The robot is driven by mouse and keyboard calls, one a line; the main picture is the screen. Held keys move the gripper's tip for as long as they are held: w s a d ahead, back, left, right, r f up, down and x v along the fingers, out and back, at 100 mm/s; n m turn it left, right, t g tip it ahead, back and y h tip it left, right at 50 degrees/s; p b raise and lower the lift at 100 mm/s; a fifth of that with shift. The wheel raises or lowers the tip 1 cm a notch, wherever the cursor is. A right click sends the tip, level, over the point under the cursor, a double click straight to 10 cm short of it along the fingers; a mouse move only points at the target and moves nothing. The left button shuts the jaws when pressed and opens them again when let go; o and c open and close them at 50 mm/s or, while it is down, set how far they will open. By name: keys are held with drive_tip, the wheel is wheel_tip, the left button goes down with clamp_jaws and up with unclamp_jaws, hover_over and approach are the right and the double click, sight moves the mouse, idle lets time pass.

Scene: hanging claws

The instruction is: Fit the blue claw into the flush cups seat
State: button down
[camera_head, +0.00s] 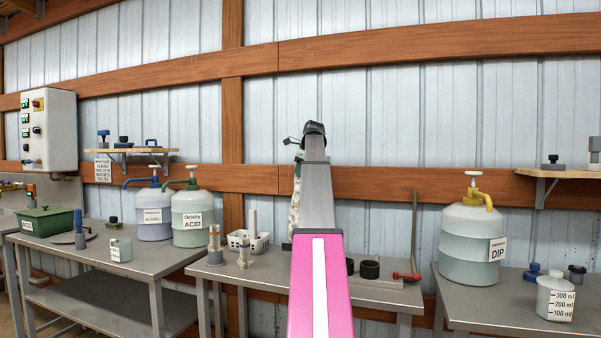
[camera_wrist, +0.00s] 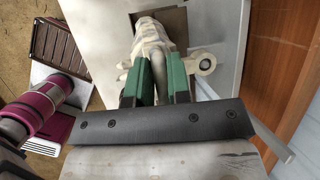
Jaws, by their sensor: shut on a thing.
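In the wrist view my gripper (camera_wrist: 152,70) has its green-padded fingers shut on a pale, mottled, cloth-like thing (camera_wrist: 150,42). A grey curved part (camera_wrist: 12,128) shows at lower left, near my own arm. In the head view my arm hides the fingertips, and a pale mottled thing (camera_head: 295,200) shows just left of it. Black cups (camera_head: 370,269) stand on a low grey block (camera_head: 385,282) on the middle bench, right of my arm; I cannot tell whether this is the flush cups seat. I cannot make out the blue claw with certainty.
A red-footed grey pipe (camera_head: 412,250) rises beside the block. A white basket (camera_head: 249,242) and metal cylinders stand left of my arm. The DIP jug (camera_head: 472,240) and a measuring jug (camera_head: 556,297) stand on the right bench.

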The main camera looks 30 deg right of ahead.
drive_tip(key=shift+r, duration=0.45)
idle(0.6)
drive_tip(key=shift+r, duration=2)
